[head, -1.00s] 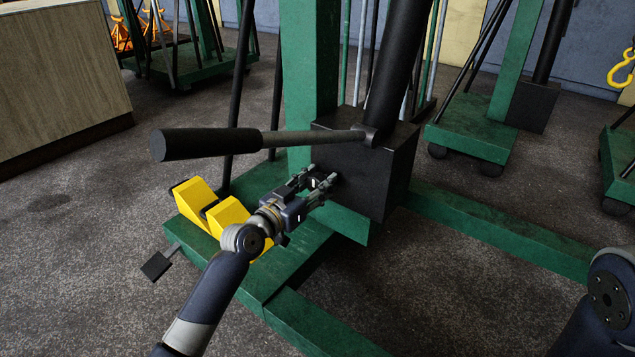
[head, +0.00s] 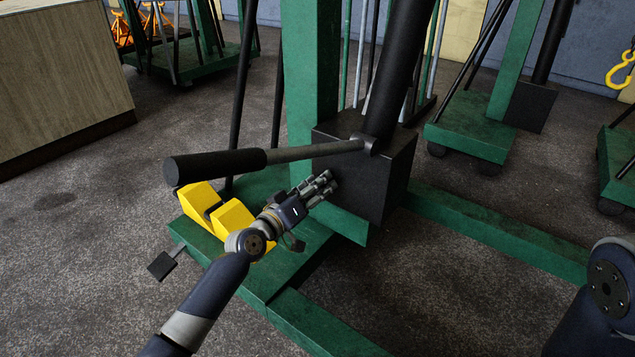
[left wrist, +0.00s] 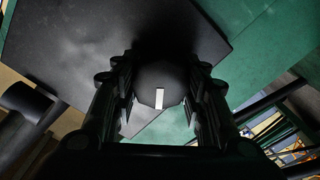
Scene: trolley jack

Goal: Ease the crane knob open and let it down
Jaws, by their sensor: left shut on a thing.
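The crane's black pump block (head: 372,170) stands at the foot of the green mast (head: 308,60), with the black ram (head: 400,70) rising from it. My left gripper (head: 328,182) is at the block's left face. In the left wrist view its fingers are shut on the round dark knob (left wrist: 150,82), which carries a white mark (left wrist: 159,98). In the head view the fingers hide the knob. The pump handle (head: 215,167) reaches left from the block, above my left gripper. My right gripper is out of view; only part of that arm shows at the right edge.
Yellow wheel chocks (head: 232,218) sit on the green crane base (head: 215,245) beside my left arm. A green leg (head: 490,232) runs to the right. A wooden cabinet (head: 60,75) stands at the left. Other green cranes (head: 470,125) stand behind. Floor in front is clear.

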